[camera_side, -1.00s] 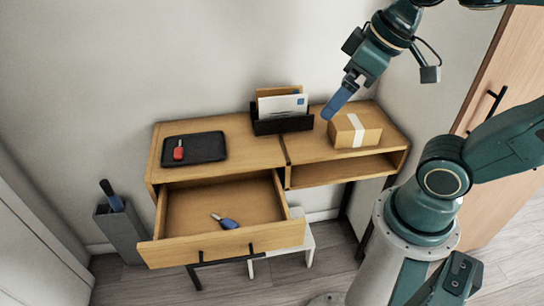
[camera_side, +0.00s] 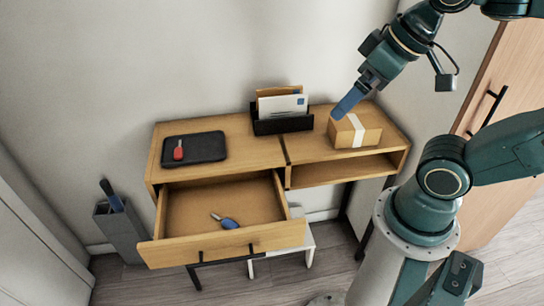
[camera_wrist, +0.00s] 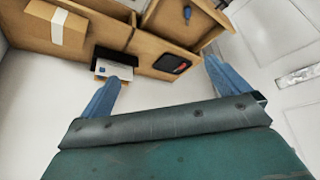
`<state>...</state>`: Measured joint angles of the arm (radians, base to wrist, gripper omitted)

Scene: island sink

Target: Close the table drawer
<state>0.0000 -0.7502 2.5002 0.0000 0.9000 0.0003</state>
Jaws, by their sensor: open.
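The table drawer (camera_side: 212,246) is pulled out at the left half of the wooden table (camera_side: 235,140) in the side view. A key with a blue head (camera_side: 228,223) lies inside it, and a dark bar handle (camera_side: 222,253) is on its front. The drawer also shows at the top of the wrist view (camera_wrist: 205,38). My gripper (camera_side: 340,114) is above the table's right half, by the cardboard box, well away from the drawer. In the wrist view its two blue fingers (camera_wrist: 160,84) are spread wide with nothing between them.
A black tray (camera_side: 194,148) with a red-headed key (camera_side: 179,150), a black letter holder (camera_side: 282,125) with envelopes, and a cardboard box (camera_side: 368,127) stand on the table. A grey umbrella bin (camera_side: 122,232) is left of the drawer. A white stool (camera_side: 300,243) is partly beneath the table.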

